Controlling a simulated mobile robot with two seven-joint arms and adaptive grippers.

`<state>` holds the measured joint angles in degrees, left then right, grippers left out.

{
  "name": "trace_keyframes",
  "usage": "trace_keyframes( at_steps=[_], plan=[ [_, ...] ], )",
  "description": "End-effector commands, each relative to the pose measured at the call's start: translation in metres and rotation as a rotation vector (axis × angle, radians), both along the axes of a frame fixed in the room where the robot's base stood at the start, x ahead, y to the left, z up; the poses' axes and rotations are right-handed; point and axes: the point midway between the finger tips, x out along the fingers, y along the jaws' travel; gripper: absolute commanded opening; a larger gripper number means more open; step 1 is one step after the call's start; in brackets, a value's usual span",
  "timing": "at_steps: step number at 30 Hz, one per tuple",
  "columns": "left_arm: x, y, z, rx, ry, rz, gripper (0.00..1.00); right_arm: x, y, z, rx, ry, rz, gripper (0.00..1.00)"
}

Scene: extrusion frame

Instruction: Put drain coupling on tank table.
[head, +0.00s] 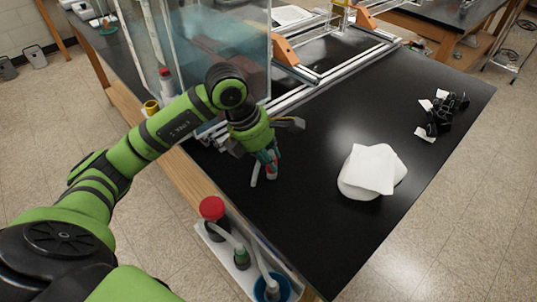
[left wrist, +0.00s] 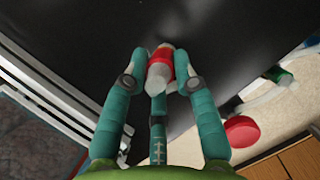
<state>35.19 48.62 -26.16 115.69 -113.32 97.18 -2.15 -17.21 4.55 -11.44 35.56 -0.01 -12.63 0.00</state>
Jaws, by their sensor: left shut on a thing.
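The drain coupling, a small red and pale grey piece (left wrist: 158,66), sits between the teal fingers of my left gripper (left wrist: 160,80) in the left wrist view. In the head view my left gripper (head: 267,160) points down over the near-left part of the black-topped tank table (head: 310,210). The fingers are shut on the coupling, and only a little red and white of it shows there. I cannot tell whether the coupling touches the tabletop. My right gripper is not in view.
A clear tank (head: 235,50) and an aluminium extrusion frame (head: 345,66) stand behind the gripper. White cloths (head: 372,172) and black clamps (head: 446,112) lie to the right. A red-capped bottle (head: 212,210) and hoses stand in a side tray at the near edge. The table's middle is clear.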

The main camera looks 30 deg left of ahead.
Motion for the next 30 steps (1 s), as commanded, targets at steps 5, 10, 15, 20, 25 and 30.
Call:
trace_keyframes(
  at_steps=[5,10,15,20,25,30],
  plan=[
    [0.000,0.000,-0.004,0.000,0.000,0.000,0.00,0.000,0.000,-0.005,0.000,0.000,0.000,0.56],
    [0.000,0.000,-0.002,-0.001,0.001,0.000,0.52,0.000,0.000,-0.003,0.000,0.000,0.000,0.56],
    [0.000,0.000,-0.002,-0.001,0.001,0.000,0.52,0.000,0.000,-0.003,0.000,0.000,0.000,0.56],
    [0.000,0.000,0.003,0.000,-0.001,0.000,0.52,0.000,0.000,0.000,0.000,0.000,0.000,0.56],
    [-0.006,0.008,0.029,0.002,-0.007,0.001,0.52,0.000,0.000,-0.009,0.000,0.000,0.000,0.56],
    [-0.015,0.018,0.065,0.001,-0.008,0.001,0.52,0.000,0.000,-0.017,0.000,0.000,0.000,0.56]
  ],
)
